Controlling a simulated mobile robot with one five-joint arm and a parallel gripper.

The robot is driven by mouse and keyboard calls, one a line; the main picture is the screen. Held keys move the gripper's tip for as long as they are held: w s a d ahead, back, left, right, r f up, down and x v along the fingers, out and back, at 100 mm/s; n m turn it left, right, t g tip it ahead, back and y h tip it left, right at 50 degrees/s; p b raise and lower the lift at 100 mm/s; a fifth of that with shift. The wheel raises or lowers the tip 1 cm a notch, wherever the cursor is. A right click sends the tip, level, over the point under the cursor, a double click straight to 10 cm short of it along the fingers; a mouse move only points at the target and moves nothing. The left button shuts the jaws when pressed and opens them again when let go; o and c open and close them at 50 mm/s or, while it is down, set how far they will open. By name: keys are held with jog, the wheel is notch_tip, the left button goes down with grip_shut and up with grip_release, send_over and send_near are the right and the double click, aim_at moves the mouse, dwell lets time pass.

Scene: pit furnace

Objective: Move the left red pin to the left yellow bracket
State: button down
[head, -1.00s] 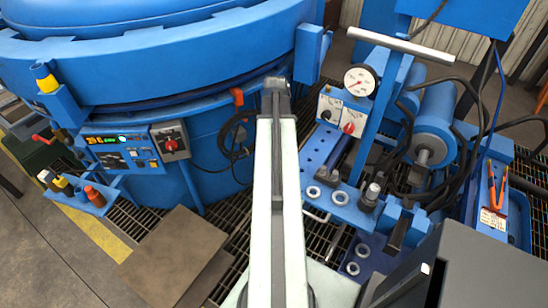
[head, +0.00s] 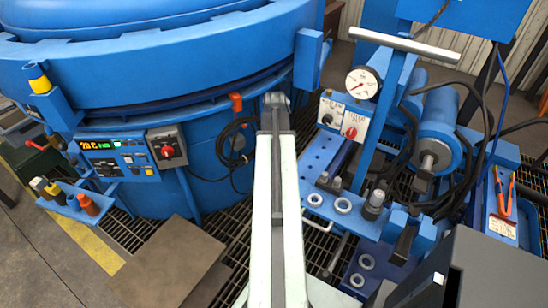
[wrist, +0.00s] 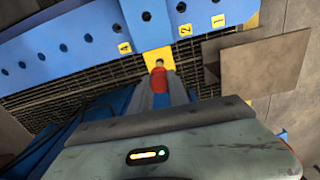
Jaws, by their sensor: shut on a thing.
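In the wrist view, my gripper (wrist: 160,88) is shut on a red pin (wrist: 159,77), held between its two grey fingers. The pin's dark tip overlaps a yellow piece (wrist: 153,54) on a blue part; I cannot tell whether they touch. I cannot tell whether this piece is the left yellow bracket. In the head view my gripper and the held pin are hidden beyond my pale arm. An orange-red pin (head: 88,205) stands in the blue holder (head: 72,211) at the left, beside dark and yellow-topped pieces.
A blue plate with holes and numbered yellow tags (wrist: 82,45) spans the wrist view's top. The large blue furnace (head: 170,70) fills the head view's upper left. A blue bench with a gauge (head: 362,82) and cylinders is at right. A brown flat plate (head: 168,265) lies low at left.

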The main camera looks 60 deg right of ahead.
jog(key=shift+f+b, duration=2.75)
jog(key=shift+f, duration=0.3)
jog(key=c, duration=1.2)
grip_release()
notch_tip(320, 180, up, 8)
jog(key=p, duration=0.8)
jog(key=shift+r, duration=0.1)
